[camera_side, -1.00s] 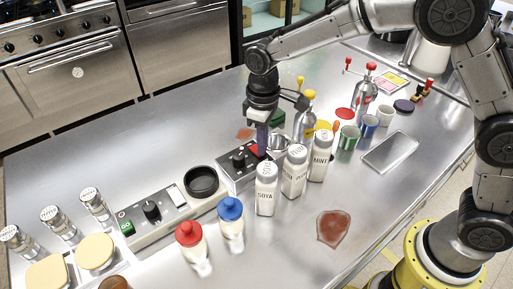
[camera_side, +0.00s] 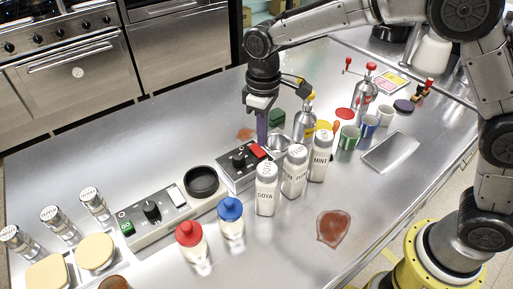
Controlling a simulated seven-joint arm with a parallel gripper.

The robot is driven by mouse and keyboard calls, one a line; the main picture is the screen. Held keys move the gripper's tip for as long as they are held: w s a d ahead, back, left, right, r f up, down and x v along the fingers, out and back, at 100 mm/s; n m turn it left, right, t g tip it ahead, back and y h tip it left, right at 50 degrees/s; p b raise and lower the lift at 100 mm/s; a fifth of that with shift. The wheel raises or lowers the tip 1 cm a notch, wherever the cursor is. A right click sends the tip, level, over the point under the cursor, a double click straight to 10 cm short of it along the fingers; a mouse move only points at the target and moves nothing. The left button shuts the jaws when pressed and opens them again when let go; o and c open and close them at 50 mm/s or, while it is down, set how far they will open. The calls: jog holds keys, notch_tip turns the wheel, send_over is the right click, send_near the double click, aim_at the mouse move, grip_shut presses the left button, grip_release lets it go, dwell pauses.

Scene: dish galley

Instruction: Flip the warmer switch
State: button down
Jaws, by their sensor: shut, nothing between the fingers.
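A control box (camera_side: 236,181) near the middle of the counter carries a black knob (camera_side: 238,160) and a red rocker switch (camera_side: 258,151). A second, longer box (camera_side: 160,228) to the left carries a green switch (camera_side: 127,228), a black knob (camera_side: 151,211) and a pale switch (camera_side: 177,196). I cannot read which one is the warmer switch. My gripper (camera_side: 262,142) points down, shut and empty, just behind the red switch. Its tips overlap the box's far edge in the picture, so I cannot tell if they touch. The red switch's exact tilt is too small to tell.
White labelled shakers (camera_side: 294,172) stand close in front of the red switch. The counter behind the boxes is mostly clear.

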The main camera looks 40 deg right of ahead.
notch_tip(320, 180, up, 3)
jog(key=shift+r, duration=0.2)
jog(key=shift+d, duration=0.1)
dwell(0.4)
notch_tip(320, 180, up, 4)
jog(key=t, duration=0.1)
send_over(262, 154)
jog(key=d, duration=0.2)
jog(key=s+d+r+m+t, duration=0.3)
jog(key=s+d+r, duration=0.7)
jog(key=s+d, duration=0.15)
jog(key=s+d+f+m, duration=0.1)
jog(key=s+f, duration=0.3)
jog(key=s, duration=0.3)
jog(key=s+d+f+m+t, duration=0.1)
jog(key=s+f, duration=0.3)
jog(key=s, duration=0.4)
jog(key=shift+d+m+t, duration=0.3)
jog(key=shift+d+m, duration=0.2)
jog(key=shift+d, duration=0.1)
